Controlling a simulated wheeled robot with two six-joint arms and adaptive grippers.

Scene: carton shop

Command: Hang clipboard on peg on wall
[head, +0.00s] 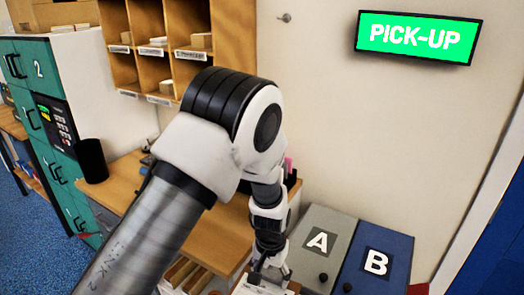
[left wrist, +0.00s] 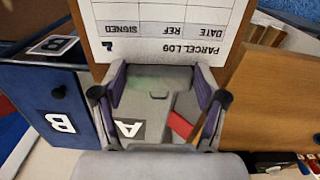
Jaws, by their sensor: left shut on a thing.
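The clipboard, brown with a white "PARCEL LOG" sheet (left wrist: 170,25), fills the top middle of the left wrist view, its print upside down. My left gripper (left wrist: 160,76) is shut on its header end. In the head view my left gripper (head: 266,277) is low at the bottom edge, and only a small part of the clipboard (head: 262,289) shows under it. A small metal peg (head: 284,18) sticks out of the cream wall at the top, well above the gripper and apart from the clipboard. My right gripper is in neither view.
A grey box marked A (head: 335,222) and a blue box marked B (head: 398,245) stand right of the gripper. A wooden desk (head: 120,192) lies behind my arm. Pigeonholes (head: 150,22) and a green PICK-UP sign (head: 418,38) flank the peg; the wall around it is bare.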

